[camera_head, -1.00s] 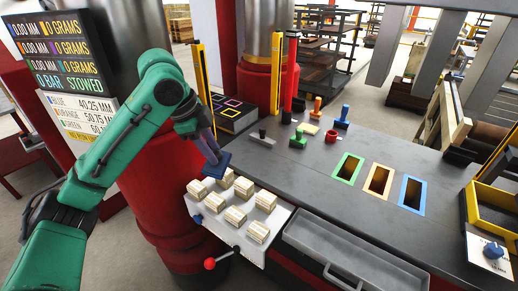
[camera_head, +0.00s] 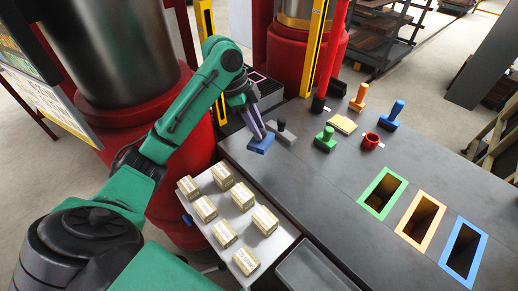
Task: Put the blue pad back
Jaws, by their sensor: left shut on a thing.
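My left gripper (camera_head: 253,121), with purple-grey fingers, is shut on the blue pad (camera_head: 261,145). The pad is a small flat dark-blue block, held tilted at the fingertips near the left edge of the grey table (camera_head: 310,185). I cannot tell whether it touches the table. A dark rack with coloured square outlines (camera_head: 267,88) stands behind the gripper. My left arm hides most of it, and only a pink outline shows clearly. My right gripper is not in view.
A tray (camera_head: 284,235) with several pale bricks lies in front. A grey block with a black knob (camera_head: 281,134) is close right of the pad. Framed slots (camera_head: 422,216) open in the table.

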